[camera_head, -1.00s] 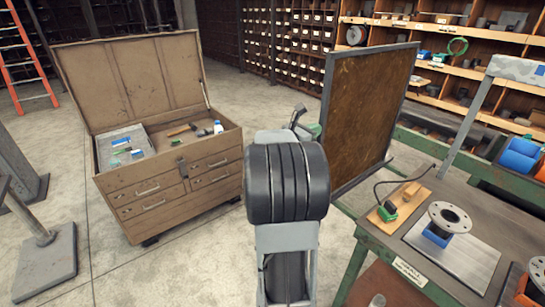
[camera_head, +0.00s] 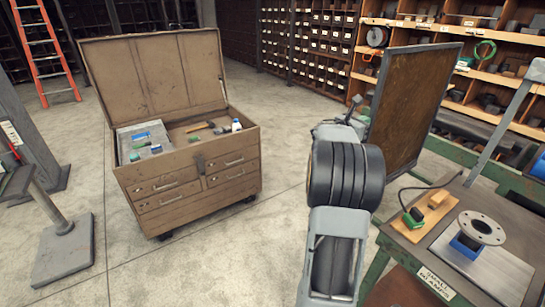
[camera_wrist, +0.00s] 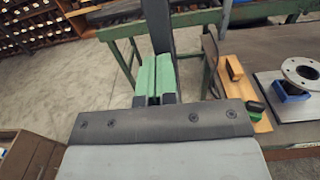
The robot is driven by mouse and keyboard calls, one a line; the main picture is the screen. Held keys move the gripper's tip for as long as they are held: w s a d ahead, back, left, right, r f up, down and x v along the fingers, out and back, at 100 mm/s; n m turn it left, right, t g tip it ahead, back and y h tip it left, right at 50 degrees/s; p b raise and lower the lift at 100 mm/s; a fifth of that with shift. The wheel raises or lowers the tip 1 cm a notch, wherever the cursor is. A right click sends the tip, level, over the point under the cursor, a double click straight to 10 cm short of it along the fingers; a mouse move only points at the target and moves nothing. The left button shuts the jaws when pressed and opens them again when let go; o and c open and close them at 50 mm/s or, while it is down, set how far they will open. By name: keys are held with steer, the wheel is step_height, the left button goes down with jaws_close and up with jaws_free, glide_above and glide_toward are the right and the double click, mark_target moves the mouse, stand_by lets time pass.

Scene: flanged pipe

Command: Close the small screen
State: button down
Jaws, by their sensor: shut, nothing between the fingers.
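The small screen (camera_head: 415,105) is a brown panel in a dark frame, standing upright beside the green workbench in the head view. It is turned at an angle, with its brown face towards me. In the wrist view a dark upright edge (camera_wrist: 158,22), which looks like the screen's frame seen edge-on, rises just beyond my fingertips. My gripper (camera_wrist: 155,62) has green fingers, pressed together and empty, at this edge. I cannot tell whether they touch it. In the head view my arm hides the gripper and the screen's lower left part.
The workbench (camera_head: 431,285) at right carries a metal flange (camera_head: 482,228) on a blue block and a wooden board. An open brown tool chest (camera_head: 165,203) stands at left. A metal stand (camera_head: 62,255) is at far left. Bare floor lies between chest and bench.

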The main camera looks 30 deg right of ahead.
steer(key=shift+s+r, duration=0.1)
steer(key=shift+r, duration=0.15)
steer(key=a+b, duration=0.3)
steer(key=a, duration=1.1)
steer(key=shift+f, duration=0.2)
